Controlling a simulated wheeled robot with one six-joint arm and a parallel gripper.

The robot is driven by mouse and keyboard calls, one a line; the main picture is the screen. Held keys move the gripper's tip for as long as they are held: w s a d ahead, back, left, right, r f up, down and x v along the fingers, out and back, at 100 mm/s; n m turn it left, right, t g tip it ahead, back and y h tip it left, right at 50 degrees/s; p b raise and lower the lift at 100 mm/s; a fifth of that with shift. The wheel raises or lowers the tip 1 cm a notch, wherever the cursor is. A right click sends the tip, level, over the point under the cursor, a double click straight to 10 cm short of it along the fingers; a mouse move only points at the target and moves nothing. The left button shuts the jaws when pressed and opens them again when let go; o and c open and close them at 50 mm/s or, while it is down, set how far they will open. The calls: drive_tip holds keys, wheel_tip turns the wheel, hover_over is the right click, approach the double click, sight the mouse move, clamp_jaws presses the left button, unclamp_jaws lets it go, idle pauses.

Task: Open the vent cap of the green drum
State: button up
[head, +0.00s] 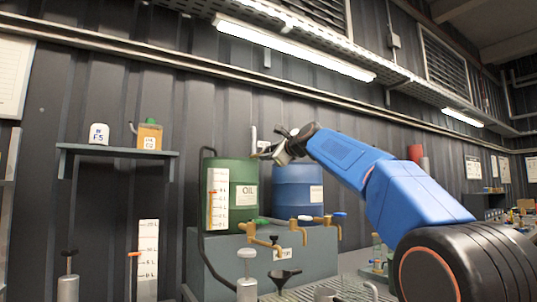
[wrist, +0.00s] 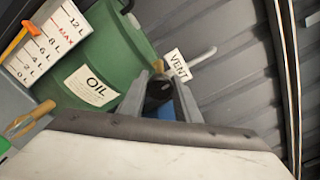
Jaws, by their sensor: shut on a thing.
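The green drum (head: 243,170) with an OIL label stands on a grey bench against the wall. It fills the upper left of the wrist view (wrist: 110,50). A white VENT tag (wrist: 177,65) shows beside its top edge. My gripper (head: 268,152) is at the top right of the green drum. In the wrist view its two fingers (wrist: 160,98) are closed around a small dark round part, the vent cap (wrist: 158,88). The fingers hide much of the cap, and I cannot tell whether it has turned.
A blue drum (head: 297,186) stands right of the green one. A level scale (wrist: 45,42) is on the green drum's side. Brass taps (head: 265,240) stick out in front of the drums. A wall shelf (head: 115,151) holds a white and an amber container.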

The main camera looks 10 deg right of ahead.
drive_tip(key=n, duration=0.6)
drive_tip(key=shift+f+n, duration=0.1)
drive_tip(key=shift+n, duration=0.3)
drive_tip(key=n, duration=0.6)
drive_tip(key=shift+f, duration=0.1)
drive_tip(key=n, duration=0.5)
drive_tip(key=shift+n, duration=2.6)
drive_tip(key=o, duration=1)
drive_tip(key=shift+o, duration=0.2)
drive_tip(key=shift+s, duration=0.1)
